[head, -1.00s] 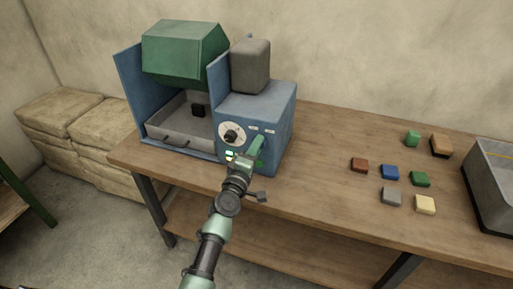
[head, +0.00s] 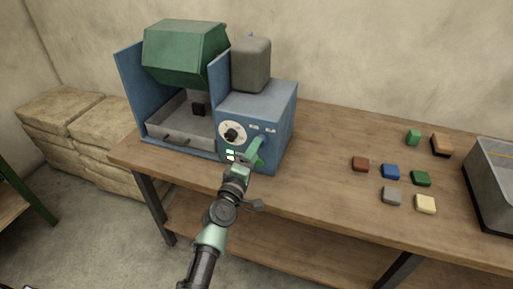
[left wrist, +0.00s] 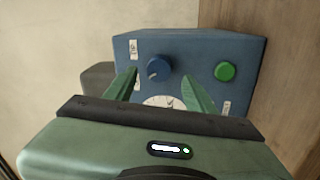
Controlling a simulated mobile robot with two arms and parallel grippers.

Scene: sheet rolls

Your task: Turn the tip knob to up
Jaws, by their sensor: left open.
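The blue machine box (head: 278,110) stands on the workbench. Its front has a white dial with a dark knob (head: 231,134). In the left wrist view, a blue round knob (left wrist: 159,69) with a small light mark sits on the panel. The mark points toward the lower left of the picture. A green round button (left wrist: 225,71) is to its right. My left gripper (head: 256,154) is open in front of the panel; its fingers (left wrist: 160,92) show either side of the blue knob, apart from it. The label text is too small to read. My right gripper is not in view.
A green hood (head: 184,50) hangs over a grey tray (head: 180,140) left of the box. Several coloured blocks, one of them blue (head: 390,172), lie on the bench (head: 320,165) at right, near a grey bin (head: 490,195). The bench between is clear.

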